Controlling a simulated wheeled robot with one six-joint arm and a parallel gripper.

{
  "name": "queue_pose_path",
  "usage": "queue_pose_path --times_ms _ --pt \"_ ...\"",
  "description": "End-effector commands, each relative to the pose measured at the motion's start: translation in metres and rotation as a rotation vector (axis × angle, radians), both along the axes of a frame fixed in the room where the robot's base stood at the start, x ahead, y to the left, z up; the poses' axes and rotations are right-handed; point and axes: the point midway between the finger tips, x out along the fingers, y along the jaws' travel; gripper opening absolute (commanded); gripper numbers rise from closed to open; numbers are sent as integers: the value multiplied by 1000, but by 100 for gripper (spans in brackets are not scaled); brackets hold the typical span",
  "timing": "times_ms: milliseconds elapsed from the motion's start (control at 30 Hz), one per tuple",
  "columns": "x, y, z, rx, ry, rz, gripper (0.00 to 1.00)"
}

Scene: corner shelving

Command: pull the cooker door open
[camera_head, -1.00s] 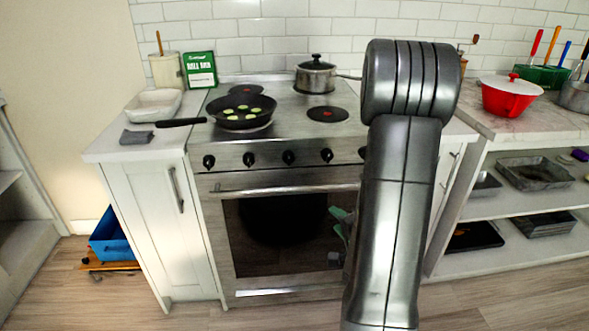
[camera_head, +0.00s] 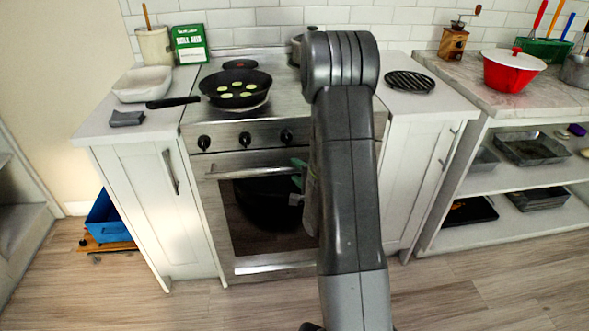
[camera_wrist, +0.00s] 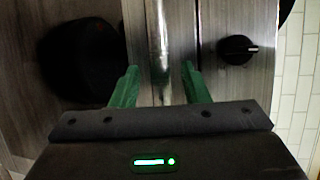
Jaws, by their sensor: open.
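The steel cooker (camera_head: 222,130) stands between two white cabinets. Its door (camera_head: 240,238) looks shut and has a dark window with a round dark shape in it. A long bar handle (camera_head: 238,172) runs along the door's top; its right part is hidden behind my arm. My gripper (camera_head: 299,173), with green fingers, is at handle height, partly hidden by my arm. In the wrist view my gripper (camera_wrist: 159,72) is open, with the handle (camera_wrist: 160,40) running between the two fingers. Gaps show on both sides of the bar, so the fingers look apart from it.
A black pan (camera_head: 235,92) stands on the hob with its handle out to the left. Black knobs (camera_head: 245,139) sit just above the door handle; one knob (camera_wrist: 237,49) is close to the right finger in the wrist view. The floor before the cooker is clear.

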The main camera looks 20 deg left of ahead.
Motion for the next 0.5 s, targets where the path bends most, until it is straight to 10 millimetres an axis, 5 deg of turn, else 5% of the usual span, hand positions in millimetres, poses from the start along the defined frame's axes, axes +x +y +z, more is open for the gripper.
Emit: queue_pose_path --times_ms 500 --pt "12 16 -4 -1 0 -1 41"
